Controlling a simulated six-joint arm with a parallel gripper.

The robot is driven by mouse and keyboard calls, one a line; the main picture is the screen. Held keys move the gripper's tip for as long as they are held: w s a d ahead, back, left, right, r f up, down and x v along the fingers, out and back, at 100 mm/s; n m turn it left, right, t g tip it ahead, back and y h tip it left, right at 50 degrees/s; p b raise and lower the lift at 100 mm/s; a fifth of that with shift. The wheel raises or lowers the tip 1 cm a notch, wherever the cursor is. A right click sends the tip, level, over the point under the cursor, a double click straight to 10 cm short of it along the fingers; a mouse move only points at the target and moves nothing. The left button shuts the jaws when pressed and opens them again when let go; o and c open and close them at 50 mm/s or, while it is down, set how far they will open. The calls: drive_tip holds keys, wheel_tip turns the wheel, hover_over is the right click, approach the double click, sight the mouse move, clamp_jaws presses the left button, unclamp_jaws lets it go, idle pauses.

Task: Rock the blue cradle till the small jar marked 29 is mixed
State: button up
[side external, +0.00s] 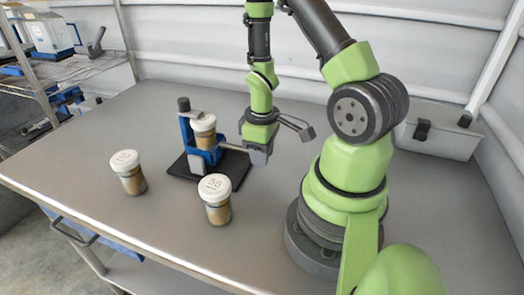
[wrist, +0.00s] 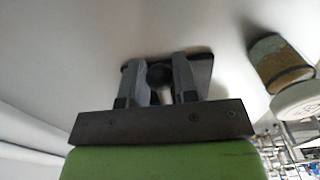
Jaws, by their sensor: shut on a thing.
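The blue cradle (side external: 187,132) stands on a black base plate (side external: 179,168) in the middle of the table. A small jar (side external: 203,138) with a white lid and brown contents sits in it; I cannot read its lid mark. A grey bar (side external: 232,148) runs from the cradle towards my gripper (side external: 257,158). In the wrist view my gripper (wrist: 159,85) is shut on a dark round knob (wrist: 158,72), seemingly the end of the cradle's handle. The fingers hide part of it. The dark base plate (wrist: 203,66) shows behind.
Two more white-lidded jars stand on the table (side external: 150,235): one at left (side external: 129,173), mark unclear, and one in front (side external: 216,200), marked something like 50. A grey case (side external: 438,138) is at the back right. A wire shelf (side external: 85,65) stands at left.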

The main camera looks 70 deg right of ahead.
sight(262, 176)
drive_tip(key=shift+f, duration=2.1)
drive_tip(key=shift+r, duration=2.3)
